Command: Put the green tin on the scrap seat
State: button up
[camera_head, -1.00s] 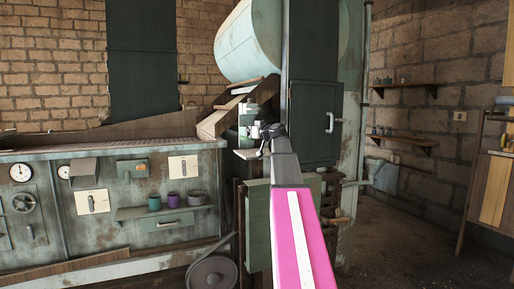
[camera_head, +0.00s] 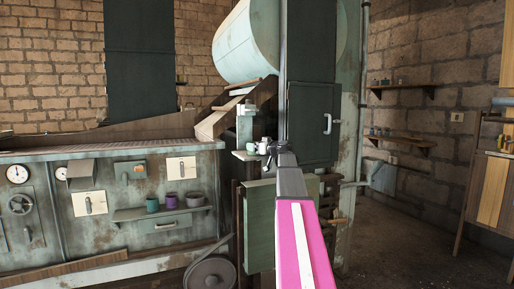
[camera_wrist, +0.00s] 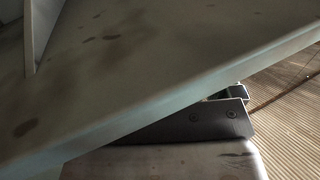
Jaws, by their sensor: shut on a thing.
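My gripper (camera_head: 262,148), at the far end of my pink and grey arm, is shut on what looks like the small pale green tin (camera_head: 251,148). The tin is at or just above a small ledge (camera_head: 246,157) beside the dark green cabinet; I cannot tell whether they touch. The fingertips are small and partly hidden by my wrist in the head view. The wrist view shows no clear tin. I cannot tell for sure which part is the scrap seat.
A dark green cabinet (camera_head: 314,120) stands just right of my wrist. A wooden chute (camera_head: 222,122) rises behind the ledge. Left, a shelf (camera_head: 130,214) holds a teal pot (camera_head: 152,204), a purple pot (camera_head: 171,201) and a grey pot (camera_head: 195,199). A pale stained panel (camera_wrist: 150,70) crosses the wrist view.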

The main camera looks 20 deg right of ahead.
jog(key=shift+f, duration=0.1)
jog(key=o, duration=0.8)
jog(key=shift+c, duration=0.2)
jog(key=shift+s, duration=0.2)
jog(key=v, duration=1.1)
jog(key=shift+s+d, duration=0.25)
jog(key=shift+s, duration=0.05)
